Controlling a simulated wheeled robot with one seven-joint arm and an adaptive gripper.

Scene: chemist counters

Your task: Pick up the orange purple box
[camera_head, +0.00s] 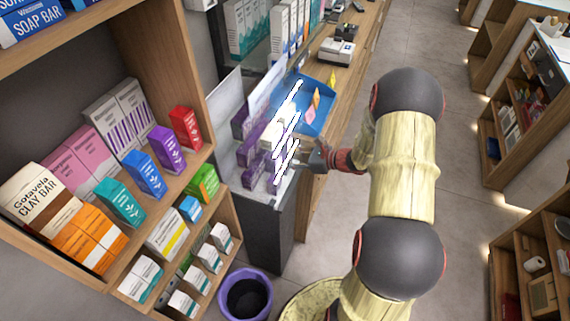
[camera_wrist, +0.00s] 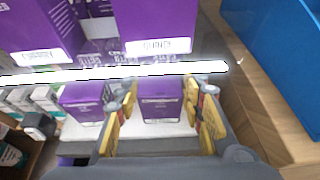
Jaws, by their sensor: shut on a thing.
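Several purple boxes (camera_head: 243,122) stand in a glass-fronted display on the counter in the head view. My gripper (camera_head: 306,160) reaches into it from the right, at its near end. In the wrist view my gripper (camera_wrist: 160,95) has one finger on each side of a purple box (camera_wrist: 161,104) with a white lower label, and is shut on it. The box appears upright, low in the display. Another purple box (camera_wrist: 82,100) stands just left of the left finger. I see no orange on the held box; much of it is hidden.
Larger purple boxes (camera_wrist: 158,25) stand beyond a bright white bar (camera_wrist: 110,73) that crosses just past my fingers. A blue tray (camera_head: 316,118) lies on the wooden counter to the right. A shelf of boxes (camera_head: 90,238) is at left, a purple bin (camera_head: 246,282) below.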

